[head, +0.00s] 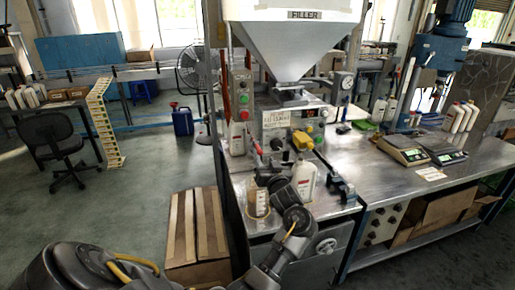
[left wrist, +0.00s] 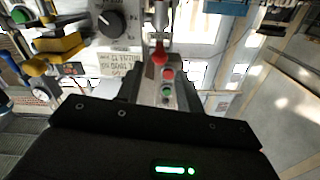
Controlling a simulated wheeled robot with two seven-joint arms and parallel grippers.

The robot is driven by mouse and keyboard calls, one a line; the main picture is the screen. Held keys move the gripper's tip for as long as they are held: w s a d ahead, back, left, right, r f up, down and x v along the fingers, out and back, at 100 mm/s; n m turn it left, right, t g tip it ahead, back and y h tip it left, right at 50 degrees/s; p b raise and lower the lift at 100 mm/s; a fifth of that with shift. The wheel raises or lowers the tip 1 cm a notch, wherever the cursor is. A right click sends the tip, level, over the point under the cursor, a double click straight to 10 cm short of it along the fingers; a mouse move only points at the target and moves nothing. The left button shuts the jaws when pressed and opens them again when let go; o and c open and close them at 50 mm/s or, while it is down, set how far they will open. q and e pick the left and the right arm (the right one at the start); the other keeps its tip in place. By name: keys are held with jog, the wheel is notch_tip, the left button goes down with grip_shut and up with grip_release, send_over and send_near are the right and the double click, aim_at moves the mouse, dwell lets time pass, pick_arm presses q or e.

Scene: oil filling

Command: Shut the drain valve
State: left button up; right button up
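In the head view a lever with a red grip (head: 257,146) stands on the filler's front. A yellow handle (head: 302,140) is to its right. Neither is labelled as the drain valve, and I cannot tell how far either is turned. My left gripper (head: 270,164) is just below the red grip, in front of the machine. In the left wrist view, which looks upside down, the red knob (left wrist: 160,55) lies beyond the gap between my apart, dark fingertips (left wrist: 161,94). The yellow handle (left wrist: 60,45) is at upper left there. Contact is not clear. My right gripper is not in view.
A beaker of amber liquid (head: 257,198) and a white bottle (head: 304,180) stand close to my left wrist. The filler hopper (head: 290,50) hangs above. Two scales (head: 402,150) sit on the bench at right. A cardboard box (head: 197,230) stands on the floor.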

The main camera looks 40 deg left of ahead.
aim_at(258, 146)
pick_arm(q)
jog(key=p+x, duration=0.2)
jog(key=x, duration=0.7)
jog(key=shift+w+a, duration=0.1)
jog(key=shift+a, duration=0.1)
jog(key=shift+w+a+f+p, duration=0.1)
jog(key=shift+w+a+p, duration=0.2)
jog(key=shift+a, duration=0.15)
grip_shut()
